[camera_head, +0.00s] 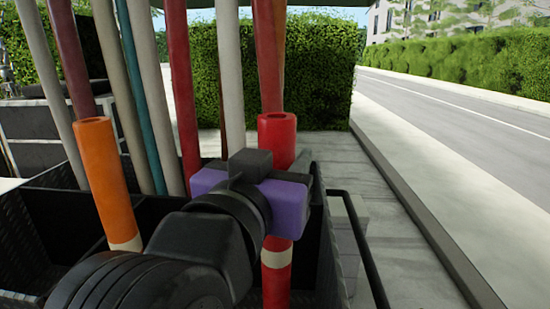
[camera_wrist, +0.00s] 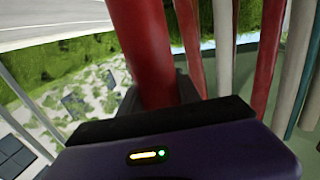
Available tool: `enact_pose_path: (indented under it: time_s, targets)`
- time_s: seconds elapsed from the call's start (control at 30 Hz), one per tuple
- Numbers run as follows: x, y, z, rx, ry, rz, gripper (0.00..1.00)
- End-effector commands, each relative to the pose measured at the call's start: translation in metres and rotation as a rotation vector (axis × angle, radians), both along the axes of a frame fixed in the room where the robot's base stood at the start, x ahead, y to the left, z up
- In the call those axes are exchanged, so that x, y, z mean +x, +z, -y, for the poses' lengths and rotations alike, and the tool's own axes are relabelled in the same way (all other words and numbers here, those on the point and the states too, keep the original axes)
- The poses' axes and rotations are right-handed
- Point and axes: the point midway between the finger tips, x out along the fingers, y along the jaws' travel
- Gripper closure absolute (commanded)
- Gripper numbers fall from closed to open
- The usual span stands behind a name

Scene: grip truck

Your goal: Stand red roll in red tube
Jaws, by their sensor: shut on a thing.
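The red roll (camera_head: 277,137) has an open round top and stands about upright, right of the picture's middle. My gripper (camera_head: 276,178), with a purple body, is shut around its upper part. The roll's red side also rises from my gripper (camera_wrist: 160,98) in the wrist view (camera_wrist: 148,50). Below my gripper, a cream band (camera_head: 275,252) crosses the red column, and more red (camera_head: 276,287) shows under it. I cannot tell whether that lower red is the roll itself or the red tube. The lower end is hidden.
An orange roll (camera_head: 105,175) stands at the left in a black divided bin (camera_head: 65,208). Several tall poles, red (camera_head: 183,90), white (camera_head: 231,75) and teal (camera_head: 143,100), stand close behind my gripper. A black rail (camera_head: 358,240) runs at the right, beside grey pavement.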

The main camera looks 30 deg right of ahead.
Motion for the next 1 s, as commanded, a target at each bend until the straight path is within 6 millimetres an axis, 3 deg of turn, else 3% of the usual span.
enact_pose_path:
  time_s: [0.77,0.8,0.9,1.0]
  targets:
    - [-0.0001,-0.0054,0.0,0.0,0.0,0.001,1.0]
    - [-0.0001,-0.0054,0.0,0.0,0.0,0.001,0.54]
    - [-0.0001,-0.0055,-0.0001,-0.001,0.0,0.001,0.35]
    - [0.0,-0.0056,0.0,-0.001,0.0,0.001,0.35]
